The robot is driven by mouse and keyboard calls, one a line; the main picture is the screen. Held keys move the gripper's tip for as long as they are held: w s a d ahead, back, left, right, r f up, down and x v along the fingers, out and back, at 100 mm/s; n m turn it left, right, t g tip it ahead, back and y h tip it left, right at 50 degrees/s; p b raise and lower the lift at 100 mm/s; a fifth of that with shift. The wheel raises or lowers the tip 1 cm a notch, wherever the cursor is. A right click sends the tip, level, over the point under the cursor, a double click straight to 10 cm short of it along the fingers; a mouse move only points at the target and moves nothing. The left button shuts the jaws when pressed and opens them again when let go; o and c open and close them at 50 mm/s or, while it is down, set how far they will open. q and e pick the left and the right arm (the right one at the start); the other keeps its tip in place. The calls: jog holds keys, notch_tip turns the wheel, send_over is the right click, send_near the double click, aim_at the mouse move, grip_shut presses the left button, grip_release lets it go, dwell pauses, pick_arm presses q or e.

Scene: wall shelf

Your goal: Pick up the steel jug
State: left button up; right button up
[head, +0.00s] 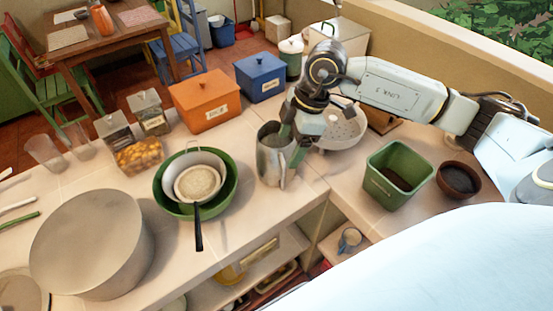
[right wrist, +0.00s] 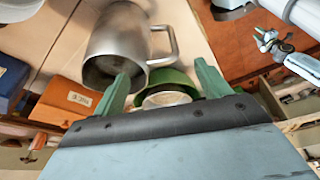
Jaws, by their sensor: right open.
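The steel jug (head: 272,168) stands upright on the counter near its inner corner. In the right wrist view the jug (right wrist: 118,40) shows large, with its open mouth toward the fingers and its handle on the right. My right gripper (head: 292,138) is open at the jug's rim on its right side. In the right wrist view one finger overlaps the jug's mouth and the other is beyond the handle, so the handle side lies between them. I cannot tell whether a finger touches the jug.
A green bowl (head: 226,192) with a black-handled pan sits left of the jug. A white colander (head: 345,130) is close behind my gripper. A green bin (head: 398,165) and brown bowl (head: 458,180) stand to the right. Orange (head: 203,100) and blue (head: 262,77) boxes stand behind.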

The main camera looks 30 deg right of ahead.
aim_at(284, 162)
jog(key=x, duration=0.4)
jog(key=p+x, duration=0.1)
jog(key=x, duration=0.1)
jog(key=shift+s+d+f, duration=0.1)
jog(key=shift+s+f, duration=0.15)
jog(key=shift+f, duration=0.05)
jog(key=shift+c, duration=0.3)
grip_shut()
jog(key=shift+w+r, duration=0.1)
jog(key=shift+r, duration=0.05)
